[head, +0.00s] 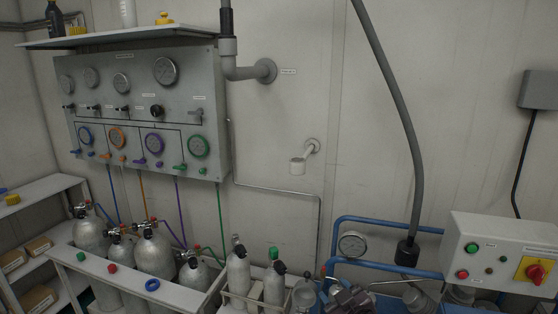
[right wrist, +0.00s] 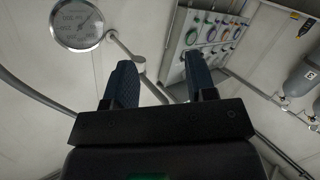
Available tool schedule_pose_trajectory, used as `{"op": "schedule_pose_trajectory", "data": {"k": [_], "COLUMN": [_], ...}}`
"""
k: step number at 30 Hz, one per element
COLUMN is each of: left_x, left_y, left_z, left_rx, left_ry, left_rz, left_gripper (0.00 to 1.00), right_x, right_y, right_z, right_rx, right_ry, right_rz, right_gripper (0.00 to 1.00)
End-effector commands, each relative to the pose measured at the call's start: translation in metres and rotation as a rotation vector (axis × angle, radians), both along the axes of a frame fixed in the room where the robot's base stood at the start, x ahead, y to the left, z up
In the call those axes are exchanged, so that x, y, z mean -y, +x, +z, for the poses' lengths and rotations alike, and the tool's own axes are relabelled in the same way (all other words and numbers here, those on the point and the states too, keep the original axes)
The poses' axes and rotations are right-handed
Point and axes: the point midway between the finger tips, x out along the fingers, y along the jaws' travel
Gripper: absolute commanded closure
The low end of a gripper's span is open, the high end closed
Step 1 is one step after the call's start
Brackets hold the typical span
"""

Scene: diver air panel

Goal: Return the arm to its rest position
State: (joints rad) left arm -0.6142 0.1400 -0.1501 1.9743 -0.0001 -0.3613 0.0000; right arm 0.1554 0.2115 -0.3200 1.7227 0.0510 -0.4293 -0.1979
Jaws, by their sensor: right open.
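My right gripper (right wrist: 158,68) is open in the right wrist view, its two dark blue fingers apart with nothing between them. Wall and a pipe show through the gap. In the head view a dark shape (head: 352,300) at the bottom edge, below the round gauge, seems to be this gripper, largely cut off by the frame. The air panel (head: 136,60) hangs on the wall at the upper left, away from the gripper. It also shows beyond the right finger in the right wrist view (right wrist: 208,32). My left gripper is not in view.
A round gauge (head: 352,244) and blue pipe frame (head: 385,223) stand close to the right gripper. A control box (head: 502,255) with a red-yellow switch is at the right. Grey cylinders (head: 152,252) stand in a rack at the left. The wall above is mostly clear.

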Motion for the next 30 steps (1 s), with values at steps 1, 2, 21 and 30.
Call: {"op": "schedule_pose_trajectory", "data": {"k": [1,2,21,30], "left_x": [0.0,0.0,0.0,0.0], "left_y": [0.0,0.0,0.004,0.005], "left_z": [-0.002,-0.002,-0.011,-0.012], "left_rx": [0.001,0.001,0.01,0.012], "left_ry": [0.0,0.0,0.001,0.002], "left_rz": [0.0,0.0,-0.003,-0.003], "left_gripper": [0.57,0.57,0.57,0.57], "right_x": [0.011,0.017,0.135,0.141], "right_y": [-0.017,-0.026,-0.249,-0.288], "right_z": [-0.011,-0.016,-0.15,-0.175], "right_rx": [-0.021,-0.031,-0.318,-0.392], "right_ry": [0.061,0.097,0.24,0.23], "right_rz": [-0.034,-0.053,-0.403,-0.437], "right_gripper": [0.49,0.49,0.49,0.49]}}
